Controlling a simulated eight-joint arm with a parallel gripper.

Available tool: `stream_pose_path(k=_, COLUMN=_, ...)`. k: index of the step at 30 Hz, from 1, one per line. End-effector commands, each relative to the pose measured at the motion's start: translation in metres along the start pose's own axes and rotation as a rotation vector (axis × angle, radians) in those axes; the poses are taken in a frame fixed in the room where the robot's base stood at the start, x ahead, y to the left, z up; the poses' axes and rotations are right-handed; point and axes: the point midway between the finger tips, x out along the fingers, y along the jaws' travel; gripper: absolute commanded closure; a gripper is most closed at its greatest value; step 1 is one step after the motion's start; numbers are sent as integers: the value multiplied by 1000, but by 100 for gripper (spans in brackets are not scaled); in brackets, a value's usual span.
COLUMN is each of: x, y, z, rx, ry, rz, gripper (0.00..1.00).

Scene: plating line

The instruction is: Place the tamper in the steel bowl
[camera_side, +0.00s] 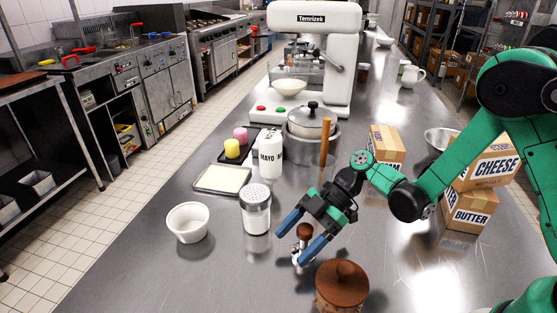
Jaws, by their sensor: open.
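The tamper (303,236) stands on the steel counter, with a brown knob on top and a shiny metal base. My gripper (302,242) is open, with its two blue fingers on either side of the tamper's handle. I cannot tell whether either finger touches it.
A lidded wooden jar (341,286) stands close in front of the tamper. A shaker (256,209) and a white bowl (188,222) are to the left. A mayo bottle (270,153), a pot (313,135) and boxes (468,208) stand farther back.

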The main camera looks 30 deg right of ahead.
Motion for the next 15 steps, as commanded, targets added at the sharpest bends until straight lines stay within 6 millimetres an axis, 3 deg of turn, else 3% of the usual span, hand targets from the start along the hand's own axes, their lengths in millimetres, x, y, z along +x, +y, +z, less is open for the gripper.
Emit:
stream_pose_path(k=3, x=0, y=0, z=0, rx=0, ry=0, rz=0, gripper=28)
stream_pose_path(k=11, x=0, y=0, z=0, rx=1, ry=-1, rz=0, gripper=100)
stream_pose_path(k=15, x=0, y=0, z=0, rx=1, ry=-1, rz=0, gripper=100)
